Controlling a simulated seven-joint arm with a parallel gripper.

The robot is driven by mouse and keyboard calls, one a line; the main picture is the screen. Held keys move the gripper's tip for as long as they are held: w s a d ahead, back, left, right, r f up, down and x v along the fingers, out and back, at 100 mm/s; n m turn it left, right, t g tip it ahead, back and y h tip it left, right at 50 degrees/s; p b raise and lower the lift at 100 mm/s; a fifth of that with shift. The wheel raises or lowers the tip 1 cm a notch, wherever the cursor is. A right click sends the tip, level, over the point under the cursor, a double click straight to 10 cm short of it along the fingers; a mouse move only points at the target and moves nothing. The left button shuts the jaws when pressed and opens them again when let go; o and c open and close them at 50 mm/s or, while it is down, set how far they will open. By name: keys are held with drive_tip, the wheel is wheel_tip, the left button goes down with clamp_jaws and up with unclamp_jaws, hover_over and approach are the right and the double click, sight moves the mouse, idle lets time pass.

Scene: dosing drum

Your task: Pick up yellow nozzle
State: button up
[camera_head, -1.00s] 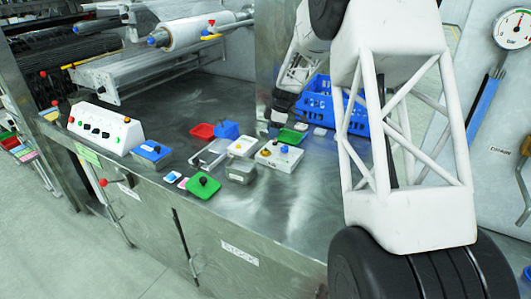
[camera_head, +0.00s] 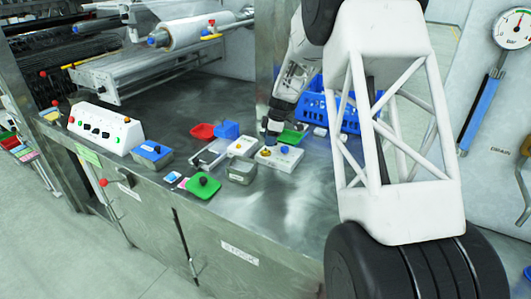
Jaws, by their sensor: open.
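The yellow nozzle (camera_head: 265,152) looks like a small yellow knob on the left part of a white block (camera_head: 280,159) on the steel worktop. A blue knob (camera_head: 284,149) stands beside it on the same block. My gripper (camera_head: 269,139) points down just above and behind the yellow nozzle, close to it. The gripper is open and its fingers are small and dark here. I cannot tell whether they touch the nozzle or stand around it.
The worktop (camera_head: 290,195) in front of the block is clear.

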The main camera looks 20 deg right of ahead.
sight(266, 151)
drive_tip(key=shift+x, duration=2)
drive_tip(key=shift+a, duration=0.15)
drive_tip(key=shift+r, duration=0.1)
drive_tip(key=shift+c, duration=0.4)
clamp_jaws()
